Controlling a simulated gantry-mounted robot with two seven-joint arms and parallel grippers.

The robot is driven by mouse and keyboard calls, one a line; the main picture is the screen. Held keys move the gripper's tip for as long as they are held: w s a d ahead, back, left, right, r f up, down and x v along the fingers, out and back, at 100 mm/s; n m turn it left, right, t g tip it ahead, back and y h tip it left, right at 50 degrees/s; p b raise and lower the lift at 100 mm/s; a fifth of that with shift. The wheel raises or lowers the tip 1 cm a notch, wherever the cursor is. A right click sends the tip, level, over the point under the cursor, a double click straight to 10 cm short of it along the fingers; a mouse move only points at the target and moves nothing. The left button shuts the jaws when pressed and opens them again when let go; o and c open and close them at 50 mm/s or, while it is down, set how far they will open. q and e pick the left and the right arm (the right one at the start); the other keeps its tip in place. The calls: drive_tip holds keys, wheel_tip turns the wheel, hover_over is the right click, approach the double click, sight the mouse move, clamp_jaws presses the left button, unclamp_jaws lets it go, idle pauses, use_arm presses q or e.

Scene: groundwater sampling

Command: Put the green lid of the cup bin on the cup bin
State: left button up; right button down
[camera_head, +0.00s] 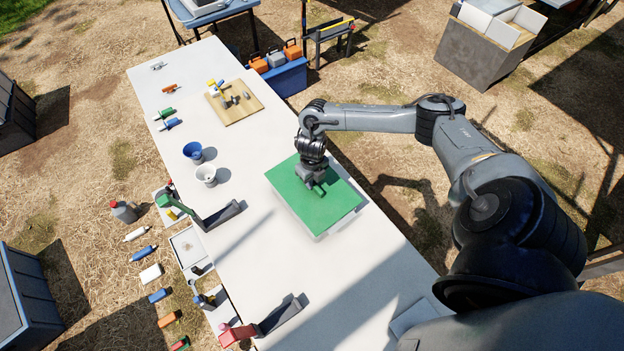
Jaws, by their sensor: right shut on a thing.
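The green lid (330,208) is a flat green rectangle near the middle of the white table. It lies over the pale, translucent cup bin (300,219), whose side shows below the lid's left and front edges. From this view I cannot tell whether the lid is fully seated on the rim. My right gripper (316,186) points down at the lid's middle and is shut on the lid's handle, which the gripper mostly hides. My left gripper is not in view.
A blue cup (193,151) and a white cup (206,174) stand left of the bin. A wooden board (235,102) with small items lies farther back. The table's front middle is clear.

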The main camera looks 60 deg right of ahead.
idle(0.3)
drive_tip(key=c, duration=1)
unclamp_jaws()
drive_tip(key=shift+r, duration=0.55)
wheel_tip(320, 180, up, 10)
drive_tip(key=shift+f+p, duration=0.15)
drive_tip(key=shift+p, duration=0.8)
